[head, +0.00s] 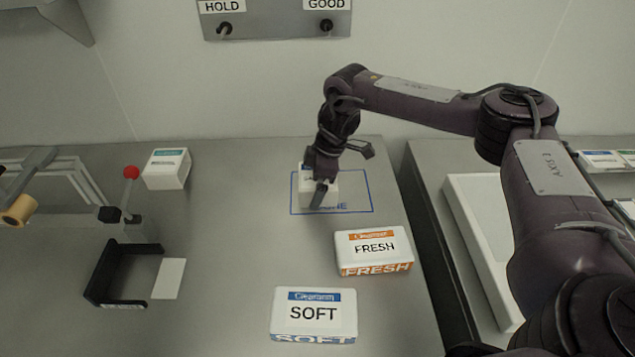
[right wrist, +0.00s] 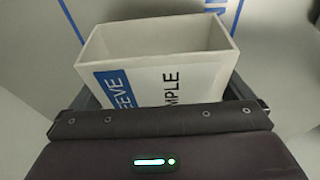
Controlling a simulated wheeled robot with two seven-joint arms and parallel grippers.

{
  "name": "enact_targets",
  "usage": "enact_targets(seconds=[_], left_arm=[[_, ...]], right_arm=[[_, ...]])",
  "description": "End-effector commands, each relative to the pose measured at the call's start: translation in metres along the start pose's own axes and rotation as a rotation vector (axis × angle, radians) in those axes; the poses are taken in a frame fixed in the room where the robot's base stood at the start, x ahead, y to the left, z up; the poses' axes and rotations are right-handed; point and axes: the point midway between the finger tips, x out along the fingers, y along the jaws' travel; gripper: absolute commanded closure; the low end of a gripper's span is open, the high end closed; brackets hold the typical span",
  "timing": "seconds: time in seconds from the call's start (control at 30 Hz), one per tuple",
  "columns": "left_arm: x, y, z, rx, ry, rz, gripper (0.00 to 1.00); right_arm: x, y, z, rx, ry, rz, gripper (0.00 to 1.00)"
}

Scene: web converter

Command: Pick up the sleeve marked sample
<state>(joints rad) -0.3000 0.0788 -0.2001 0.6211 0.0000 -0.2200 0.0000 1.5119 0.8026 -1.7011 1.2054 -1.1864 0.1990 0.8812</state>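The sleeve marked sample (head: 305,191) is a white, open-ended box standing inside a blue outline on the steel table in the head view. In the right wrist view the sleeve (right wrist: 150,84) shows its hollow opening, a blue label and part of the word SAMPLE. My right gripper (head: 319,193) is down at the sleeve, with one dark finger in front of it. In the wrist view its dark fingers lie at either side of the sleeve; whether they press on it I cannot tell. My left gripper is not in view.
A FRESH pack (head: 374,251) and a SOFT pack (head: 314,314) lie nearer on the table. A white box with a green label (head: 166,169) stands back left. A red-knobbed lever (head: 131,173) and black bracket (head: 104,279) are at left. A white tray (head: 478,245) lies right.

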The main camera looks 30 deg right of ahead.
Motion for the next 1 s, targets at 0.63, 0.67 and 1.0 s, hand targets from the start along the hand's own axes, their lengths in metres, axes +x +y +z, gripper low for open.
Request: enact_targets(seconds=[0.63,0.67,1.0], left_arm=[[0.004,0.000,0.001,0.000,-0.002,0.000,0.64],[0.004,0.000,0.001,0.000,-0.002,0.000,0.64],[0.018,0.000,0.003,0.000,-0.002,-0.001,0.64]], right_arm=[[-0.007,0.000,-0.002,-0.001,0.000,0.001,0.31],[-0.011,0.001,-0.003,-0.001,0.001,0.002,0.31],[-0.084,0.001,-0.024,-0.001,0.003,0.005,0.31]])
